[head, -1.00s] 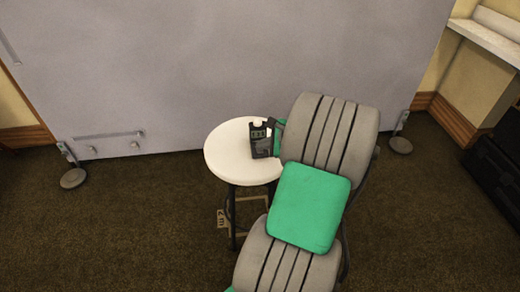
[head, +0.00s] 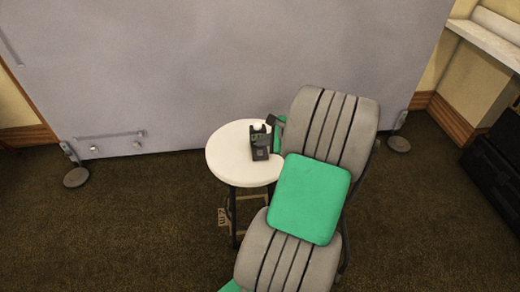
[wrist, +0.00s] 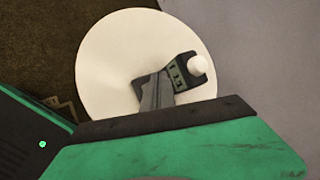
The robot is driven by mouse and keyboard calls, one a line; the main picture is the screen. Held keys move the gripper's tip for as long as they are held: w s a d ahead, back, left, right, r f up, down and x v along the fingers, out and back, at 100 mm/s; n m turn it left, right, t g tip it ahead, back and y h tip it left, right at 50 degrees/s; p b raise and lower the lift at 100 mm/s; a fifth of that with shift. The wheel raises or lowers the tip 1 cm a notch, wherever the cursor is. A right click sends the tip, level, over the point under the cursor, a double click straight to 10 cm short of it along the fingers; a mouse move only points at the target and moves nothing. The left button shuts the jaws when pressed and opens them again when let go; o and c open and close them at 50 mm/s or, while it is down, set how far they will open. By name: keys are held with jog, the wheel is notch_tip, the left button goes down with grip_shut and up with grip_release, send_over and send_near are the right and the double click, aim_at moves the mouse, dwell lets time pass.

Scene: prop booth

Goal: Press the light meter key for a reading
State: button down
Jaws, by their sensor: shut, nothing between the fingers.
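The light meter (head: 260,148) is a small dark device with a white dome, lying on the round white stool top (head: 225,152). In the wrist view the light meter (wrist: 181,70) shows its dome at the right and several small marks on its face. My gripper (wrist: 155,86) is shut and empty, and its fingers cover the meter's lower left part in that view. In the head view only a dark part of my gripper (head: 271,120) shows at the meter's upper right. I cannot tell whether the fingers touch the meter. The key cannot be made out clearly.
A large grey panel (head: 240,60) on feet stands behind the stool. A dark case (head: 495,160) and a pale ledge (head: 485,35) are at the right. Brown carpet (head: 120,230) is clear at the left.

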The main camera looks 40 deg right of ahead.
aim_at(262, 154)
jog(key=shift+r+p, duration=1.75)
jog(key=shift+r, duration=0.25)
jog(key=shift+f, duration=0.1)
jog(key=w+a+r+n+g+p, duration=0.1)
jog(key=a+r+n+g+p, duration=0.1)
jog(key=a+r+n+p, duration=0.35)
jog(key=w+a+r+n+g+p, duration=0.1)
jog(key=a+r+n+g+p, duration=0.1)
jog(key=a+r+n, duration=0.7)
jog(key=s+a+r+n+g+p, duration=0.1)
jog(key=s+a+r+n+p, duration=0.2)
jog(key=a, duration=0.5)
jog(key=s+a+r+n+g+h+p, duration=0.1)
jog(key=s+a+r+n+p, duration=0.3)
jog(key=s+a+n, duration=0.4)
jog(key=shift+s+a+r, duration=0.3)
jog(key=shift+a+r, duration=0.3)
